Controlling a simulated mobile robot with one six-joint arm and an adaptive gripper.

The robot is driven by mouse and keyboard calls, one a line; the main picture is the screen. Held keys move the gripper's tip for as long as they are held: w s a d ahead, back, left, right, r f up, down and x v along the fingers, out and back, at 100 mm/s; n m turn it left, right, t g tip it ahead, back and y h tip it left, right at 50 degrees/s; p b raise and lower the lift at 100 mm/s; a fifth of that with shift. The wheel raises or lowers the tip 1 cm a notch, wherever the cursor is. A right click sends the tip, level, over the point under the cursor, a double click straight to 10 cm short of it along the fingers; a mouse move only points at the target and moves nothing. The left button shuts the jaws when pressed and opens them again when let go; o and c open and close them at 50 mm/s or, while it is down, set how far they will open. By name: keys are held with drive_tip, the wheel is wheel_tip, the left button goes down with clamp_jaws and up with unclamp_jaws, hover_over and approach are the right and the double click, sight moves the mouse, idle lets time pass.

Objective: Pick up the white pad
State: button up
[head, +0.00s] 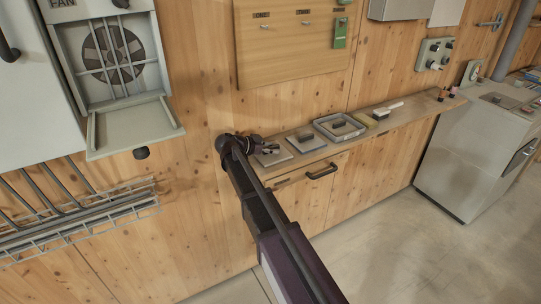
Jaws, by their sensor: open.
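My dark gripper (268,148) is above the left end of a narrow wooden shelf (360,130). It is open, and its fingers look small and dark. A pale flat square (283,156) lies on the shelf just under and beside my gripper, partly hidden by it. To its right is another pale square (294,145) with a dark block on top. Further right, a pale tray (353,132) with a raised rim holds a grey block. I cannot tell from this view which pale item is the white pad. Nothing shows held in my gripper.
A white-handled brush (388,109) and a yellowish item (381,115) lie further right on the shelf. A drawer handle (321,171) sits below it. A fan box (110,55) with an open flap and a wire rack (85,215) are at left. A grey cabinet (465,160) stands right.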

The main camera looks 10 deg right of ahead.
sight(271, 147)
idle(0.4)
clamp_jaws()
drive_tip(key=shift+r, duration=0.2)
wheel_tip(271, 147, up, 3)
drive_tip(key=p, duration=0.3)
drive_tip(key=shift+f, duration=0.15)
drive_tip(key=s+d+r+p, duration=0.1)
drive_tip(key=s+r+p, duration=0.1)
drive_tip(key=s, duration=1.4)
drive_tip(key=shift+d, duration=0.15)
